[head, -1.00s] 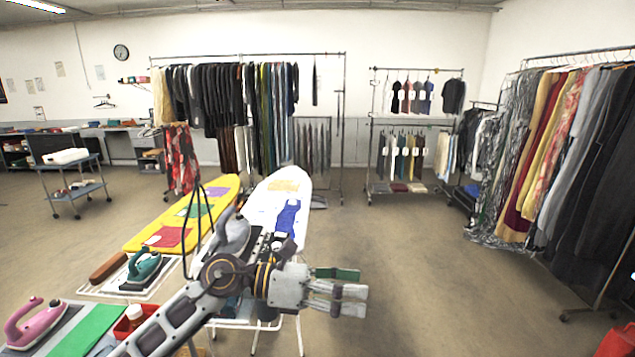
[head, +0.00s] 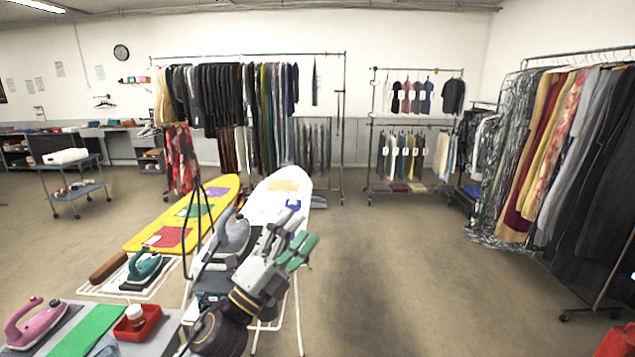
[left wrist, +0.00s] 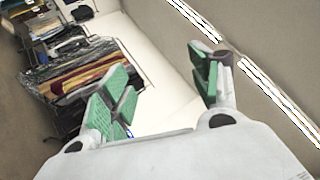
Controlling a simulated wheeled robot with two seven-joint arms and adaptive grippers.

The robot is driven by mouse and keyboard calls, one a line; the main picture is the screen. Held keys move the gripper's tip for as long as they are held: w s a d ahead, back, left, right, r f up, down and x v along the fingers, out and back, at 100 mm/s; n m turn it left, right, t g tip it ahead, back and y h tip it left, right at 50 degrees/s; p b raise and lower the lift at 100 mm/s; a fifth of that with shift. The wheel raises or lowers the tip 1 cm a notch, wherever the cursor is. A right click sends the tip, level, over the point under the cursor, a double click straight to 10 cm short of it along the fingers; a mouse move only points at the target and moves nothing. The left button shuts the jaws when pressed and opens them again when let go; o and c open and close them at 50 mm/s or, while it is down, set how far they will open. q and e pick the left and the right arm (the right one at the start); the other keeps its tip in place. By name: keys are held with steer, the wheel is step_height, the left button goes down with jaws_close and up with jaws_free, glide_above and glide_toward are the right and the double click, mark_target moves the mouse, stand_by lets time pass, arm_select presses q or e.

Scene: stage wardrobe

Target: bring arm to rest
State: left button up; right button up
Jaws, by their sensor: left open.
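My left gripper (head: 289,240) is in front of the white ironing board (head: 270,192) in the head view, its fingers pointing up and away. In the left wrist view its green-padded fingers (left wrist: 165,85) stand wide apart with nothing between them. Behind them that view shows wall, ceiling lights and hanging clothes. The arm behind the gripper is folded low at the bottom of the head view. It hides part of the white board. My right gripper is not in view.
A yellow ironing board (head: 150,232) stands left of the white one. A teal iron (head: 143,266), a grey iron (head: 233,232), a pink iron (head: 25,325) and a red tray (head: 150,325) are close by. Open floor (head: 400,270) lies right. Clothes racks (head: 560,150) line the right side.

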arm_select(q)
steer(key=s+a+f+n+g+y, duration=0.1)
steer(key=a+f+n+y, duration=0.4)
steer(key=f+n, duration=0.25)
steer(key=a+f+n+g+y, duration=0.2)
steer(key=a+f+n+y, duration=0.4)
steer(key=f, duration=0.3)
steer(key=s+a+f+n+g+y, duration=0.1)
steer(key=a+f+n+y, duration=0.4)
steer(key=f+n, duration=0.25)
steer(key=s+a+f+n+g, duration=0.25)
steer(key=s+f+g, duration=0.85)
steer(key=s+f, duration=0.75)
steer(key=s+f+g, duration=0.1)
steer(key=s+f, duration=0.1)
steer(key=f, duration=1.4)
steer(key=s+f, duration=0.2)
steer(key=f, duration=1.3)
steer(key=s+a+f, duration=0.2)
steer(key=s+f, duration=0.8)
steer(key=s, duration=0.1)
steer(key=s+a+f+g, duration=0.1)
steer(key=s+f, duration=0.9)
steer(key=s, duration=0.1)
steer(key=shift+s+a, duration=0.2)
steer(key=shift+a, duration=0.2)
